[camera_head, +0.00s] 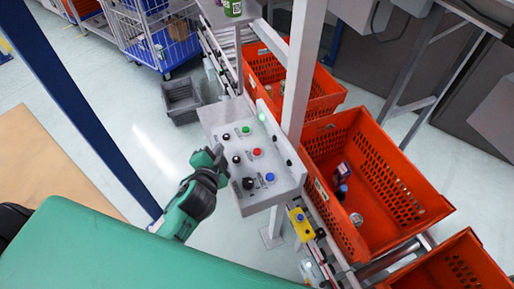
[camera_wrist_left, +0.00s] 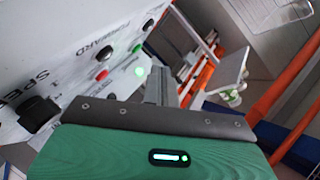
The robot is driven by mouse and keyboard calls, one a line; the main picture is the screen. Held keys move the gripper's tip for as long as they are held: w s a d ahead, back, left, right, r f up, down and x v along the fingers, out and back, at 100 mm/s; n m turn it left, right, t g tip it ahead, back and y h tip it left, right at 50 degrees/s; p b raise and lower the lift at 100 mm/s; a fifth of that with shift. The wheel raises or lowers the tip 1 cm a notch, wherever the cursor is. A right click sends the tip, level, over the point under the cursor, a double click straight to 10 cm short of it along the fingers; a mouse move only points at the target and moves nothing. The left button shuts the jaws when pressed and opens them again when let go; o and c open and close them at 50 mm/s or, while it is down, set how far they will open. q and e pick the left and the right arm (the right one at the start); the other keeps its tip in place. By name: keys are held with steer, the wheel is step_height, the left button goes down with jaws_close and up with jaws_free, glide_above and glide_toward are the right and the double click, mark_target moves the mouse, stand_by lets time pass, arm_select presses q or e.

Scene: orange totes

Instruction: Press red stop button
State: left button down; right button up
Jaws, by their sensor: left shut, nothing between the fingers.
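The grey control panel (camera_head: 222,115) stands beside the conveyor in the head view. The red button (camera_head: 256,152) is in its middle row, right of a black knob (camera_head: 236,159). A green button (camera_head: 245,130) is above it and a blue one (camera_head: 269,177) below. My left gripper (camera_head: 217,156) is shut and empty at the panel's left edge, left of the red button and apart from it. In the left wrist view the red button (camera_wrist_left: 101,75) is left of my shut fingers (camera_wrist_left: 158,86). My right gripper is out of view.
A green lamp (camera_head: 262,117) glows at the panel's upper right. A grey post (camera_head: 298,75) rises behind the panel. Orange totes (camera_head: 327,200) line the conveyor on the right. Open floor lies left.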

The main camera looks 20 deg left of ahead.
arm_select(q)
steer(key=w+d+r+m+t+h, duration=0.3)
steer(key=r+m, duration=0.3)
steer(key=r, duration=0.1)
steer(key=w+d+r+m+t+h, duration=0.2)
steer(key=d+r+m+t+h, duration=0.15)
steer(key=r+m, duration=0.2)
steer(key=s+d+r+m+g+h, duration=0.1)
steer(key=d+r+m+g+h, duration=0.2)
steer(key=m+h, duration=0.45)
steer(key=d+r+m+g+h, duration=0.2)
steer(key=d+m+g+h, duration=0.3)
steer(key=m, duration=0.5)
step_height(320, 180, down, 6)
steer(key=d+m+g+y, duration=0.2)
steer(key=m+g+y, duration=0.3)
steer(key=m, duration=0.7)
steer(key=w+a+f+m+g+y+p, duration=0.1)
steer(key=w+a+f+m+y, duration=0.2)
steer(key=a+f+y, duration=0.2)
steer(key=a, duration=0.3)
steer(key=shift+w+a, duration=0.2)
steer(key=shift+a, duration=0.05)
steer(key=shift+f, duration=0.1)
